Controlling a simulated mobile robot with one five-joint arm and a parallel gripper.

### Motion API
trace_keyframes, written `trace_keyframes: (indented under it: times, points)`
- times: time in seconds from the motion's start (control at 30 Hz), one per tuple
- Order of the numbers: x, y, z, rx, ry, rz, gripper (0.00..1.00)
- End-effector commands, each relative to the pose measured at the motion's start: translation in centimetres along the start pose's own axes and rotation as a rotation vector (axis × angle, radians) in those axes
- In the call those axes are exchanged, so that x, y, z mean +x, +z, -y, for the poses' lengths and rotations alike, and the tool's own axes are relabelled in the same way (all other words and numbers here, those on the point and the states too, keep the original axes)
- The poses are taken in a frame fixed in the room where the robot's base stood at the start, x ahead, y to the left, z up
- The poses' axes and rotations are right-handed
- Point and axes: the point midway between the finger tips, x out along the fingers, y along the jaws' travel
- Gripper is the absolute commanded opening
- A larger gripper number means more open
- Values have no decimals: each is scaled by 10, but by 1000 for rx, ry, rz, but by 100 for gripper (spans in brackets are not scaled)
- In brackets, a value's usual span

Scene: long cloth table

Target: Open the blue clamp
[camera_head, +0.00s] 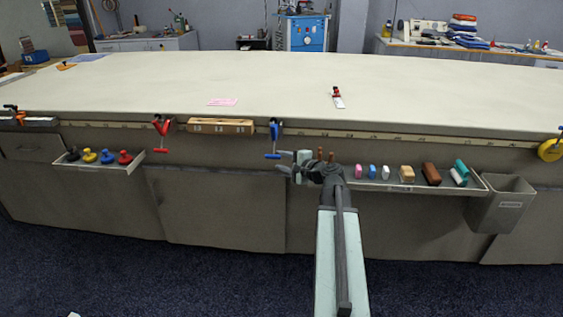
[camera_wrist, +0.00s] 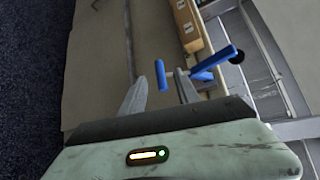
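The blue clamp (camera_head: 274,135) is fixed at the table's front edge, with its T-handle hanging below. In the wrist view the clamp's blue body (camera_wrist: 210,65) lies up and to the right, and the blue crossbar of its handle (camera_wrist: 160,75) shows between or just beyond the fingertips. My gripper (camera_head: 282,161) is open, just below and right of the handle in the head view. The wrist view shows my gripper's fingers (camera_wrist: 163,76) spread apart with nothing gripped. I cannot tell whether a finger touches the handle.
A red clamp (camera_head: 161,128) and a wooden block (camera_head: 221,126) are on the front edge to the left. A tray (camera_head: 410,187) of colored blocks and a grey bin (camera_head: 502,204) are to the right. Another tray (camera_head: 98,161) holds several knobs. The tabletop (camera_head: 280,80) is mostly clear.

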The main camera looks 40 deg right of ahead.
Motion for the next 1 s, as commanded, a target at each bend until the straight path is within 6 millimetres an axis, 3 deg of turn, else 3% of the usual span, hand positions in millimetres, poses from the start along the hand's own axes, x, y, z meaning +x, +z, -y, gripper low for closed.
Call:
trace_keyframes:
  times: [0.27, 0.63, 1.0]
  points:
    - [-7, 2, 1, 0, 0, 0, 38]
    - [-72, 2, 1, 0, 0, 1, 38]
    - [-78, 1, 0, -1, 0, 2, 38]
